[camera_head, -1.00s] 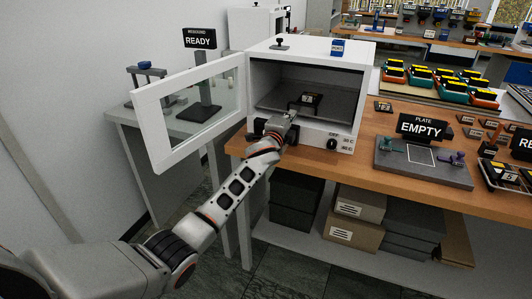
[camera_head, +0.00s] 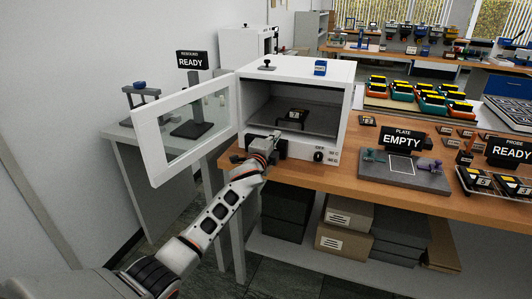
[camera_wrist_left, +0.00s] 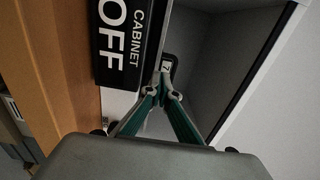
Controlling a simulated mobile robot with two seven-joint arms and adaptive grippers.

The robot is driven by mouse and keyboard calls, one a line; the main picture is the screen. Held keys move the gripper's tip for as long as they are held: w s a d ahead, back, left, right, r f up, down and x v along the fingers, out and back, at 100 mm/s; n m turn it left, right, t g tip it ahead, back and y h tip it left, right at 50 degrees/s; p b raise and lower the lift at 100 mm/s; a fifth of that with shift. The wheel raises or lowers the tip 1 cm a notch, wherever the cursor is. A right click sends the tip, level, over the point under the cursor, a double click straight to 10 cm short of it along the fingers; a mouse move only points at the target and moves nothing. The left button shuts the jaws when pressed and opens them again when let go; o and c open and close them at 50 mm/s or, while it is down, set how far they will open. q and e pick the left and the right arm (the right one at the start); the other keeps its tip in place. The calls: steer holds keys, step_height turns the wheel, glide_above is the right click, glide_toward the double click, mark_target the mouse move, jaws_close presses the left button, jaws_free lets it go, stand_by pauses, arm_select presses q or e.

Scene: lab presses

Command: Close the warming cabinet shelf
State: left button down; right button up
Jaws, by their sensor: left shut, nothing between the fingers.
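The white warming cabinet (camera_head: 335,117) stands on the wooden bench with its windowed door (camera_head: 148,136) swung wide open to the left. The grey shelf (camera_head: 325,122) is inside the cabinet, and a small black block (camera_head: 293,115) rests on it. My left gripper (camera_head: 277,134) is shut and empty, at the lower front edge of the opening, left of the block. In the left wrist view its fingertips (camera_wrist_left: 163,74) meet beside a black "CABINET OFF" sign (camera_wrist_left: 122,42) and the cabinet opening. I cannot tell whether it touches the shelf. My right gripper is out of view.
A grey plate fixture (camera_head: 405,170) with an "EMPTY" sign (camera_head: 402,141) stands on the bench right of the cabinet. The open door reaches over a side table with a "READY" sign (camera_head: 192,61). Boxes (camera_head: 345,228) sit on the shelf under the bench.

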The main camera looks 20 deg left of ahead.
arm_select(q)
steer(key=s+p, duration=0.2)
steer(key=s, duration=0.7)
steer(key=s+d+f+n+g+h, duration=0.15)
steer(key=s+f+n+g, duration=0.35)
steer(key=s+f, duration=1.4)
steer(key=s+d+f+n+g, duration=0.1)
steer(key=s+f+n, duration=0.3)
steer(key=s+f, duration=0.3)
steer(key=s+f+n+g, duration=0.1)
steer(key=s+f+n, duration=0.4)
steer(key=s, duration=1.2)
steer(key=shift+s+d+f, duration=0.2)
steer(key=shift+d+f, duration=0.2)
steer(key=shift+f, duration=0.55)
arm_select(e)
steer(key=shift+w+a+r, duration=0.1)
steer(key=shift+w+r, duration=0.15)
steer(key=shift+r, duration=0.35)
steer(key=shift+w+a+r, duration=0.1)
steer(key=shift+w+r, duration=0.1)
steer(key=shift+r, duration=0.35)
arm_select(q)
steer(key=shift+h, duration=0.25)
